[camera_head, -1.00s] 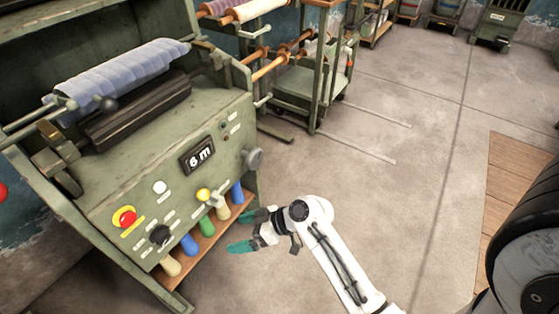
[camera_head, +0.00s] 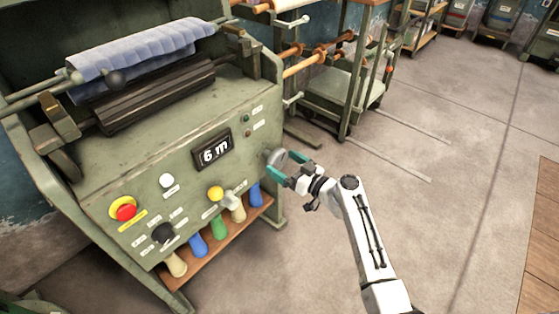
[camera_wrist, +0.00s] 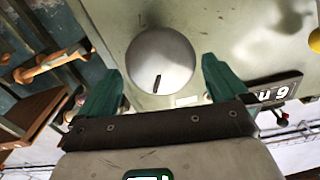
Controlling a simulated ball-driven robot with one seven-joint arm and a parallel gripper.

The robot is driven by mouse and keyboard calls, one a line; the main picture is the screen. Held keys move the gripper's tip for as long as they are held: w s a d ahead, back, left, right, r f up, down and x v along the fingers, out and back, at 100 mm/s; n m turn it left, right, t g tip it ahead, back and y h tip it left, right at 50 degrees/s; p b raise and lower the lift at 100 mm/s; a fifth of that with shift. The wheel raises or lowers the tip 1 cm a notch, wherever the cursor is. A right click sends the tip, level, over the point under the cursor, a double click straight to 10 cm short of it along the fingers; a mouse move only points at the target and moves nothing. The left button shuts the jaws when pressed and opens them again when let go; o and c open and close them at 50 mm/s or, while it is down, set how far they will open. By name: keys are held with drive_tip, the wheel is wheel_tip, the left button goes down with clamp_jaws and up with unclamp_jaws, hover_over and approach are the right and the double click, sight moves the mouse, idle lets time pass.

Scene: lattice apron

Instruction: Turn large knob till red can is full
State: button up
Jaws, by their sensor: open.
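The large knob (camera_head: 275,156) is a round grey disc on the right end of the green machine's sloped panel. In the wrist view the knob (camera_wrist: 165,50) shows face-on with a dark slot mark near its lower edge. My gripper (camera_head: 281,163) is open at the knob, its teal fingers on either side. In the wrist view my gripper (camera_wrist: 161,70) has one finger left and one right of the knob, with a visible gap on each side. I cannot make out a red can in these frames.
The panel display (camera_head: 212,150) reads 6 m. A red button (camera_head: 125,211), a yellow knob (camera_head: 215,193), a black knob (camera_head: 162,234) and several coloured handles lie left of my gripper. A roll rack (camera_head: 340,85) stands behind. The floor to the right is clear.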

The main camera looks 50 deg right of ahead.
drive_tip(key=shift+w+a, duration=0.1)
drive_tip(key=shift+w, duration=1.3)
drive_tip(key=c, duration=0.8)
